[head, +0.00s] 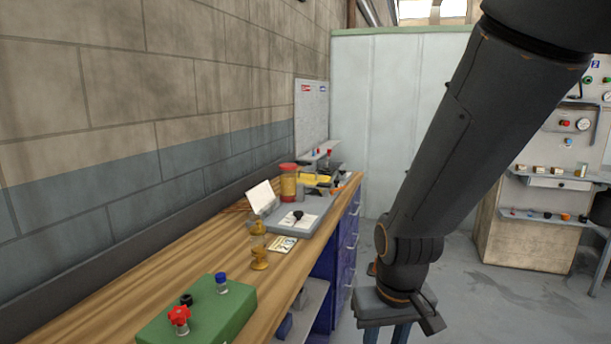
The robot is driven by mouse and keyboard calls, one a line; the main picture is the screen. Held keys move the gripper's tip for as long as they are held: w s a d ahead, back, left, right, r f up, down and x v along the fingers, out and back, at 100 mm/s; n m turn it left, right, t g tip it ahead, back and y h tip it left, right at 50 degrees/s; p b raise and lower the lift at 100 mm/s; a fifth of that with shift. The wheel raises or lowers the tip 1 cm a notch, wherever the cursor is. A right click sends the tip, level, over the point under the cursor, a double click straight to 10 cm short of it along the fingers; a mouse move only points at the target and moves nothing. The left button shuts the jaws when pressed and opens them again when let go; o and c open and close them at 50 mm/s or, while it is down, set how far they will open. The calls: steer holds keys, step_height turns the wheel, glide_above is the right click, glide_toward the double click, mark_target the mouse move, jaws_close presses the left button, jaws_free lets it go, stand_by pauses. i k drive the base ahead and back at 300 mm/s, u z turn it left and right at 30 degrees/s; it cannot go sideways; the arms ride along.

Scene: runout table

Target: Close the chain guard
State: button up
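I cannot single out a chain guard for certain. A low grey unit (311,213) with a black knob on top lies on the wooden bench, at the middle of the picture. A pale flat panel (262,197) stands raised and tilted at its left end; I cannot tell whether it is hinged to the unit. My arm comes down from the upper right. Its dark end, at my gripper (408,300), is low in front of the bench's right side, apart from the grey unit. The fingers cannot be made out clearly.
A green block (205,318) with red, black and blue knobs sits at the near bench end. Brass pieces (260,258), a card (282,244) and a red-yellow jar (288,182) stand near the unit. The wall borders the bench on the left. Floor (510,310) is open at right.

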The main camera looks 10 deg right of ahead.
mark_target(307, 178)
steer(key=i, duration=0.3)
steer(key=k, duration=0.55)
steer(key=z, duration=0.8)
steer(key=i, duration=0.95)
steer(key=z, duration=0.4)
steer(key=i, duration=0.9)
steer(key=u, duration=0.4)
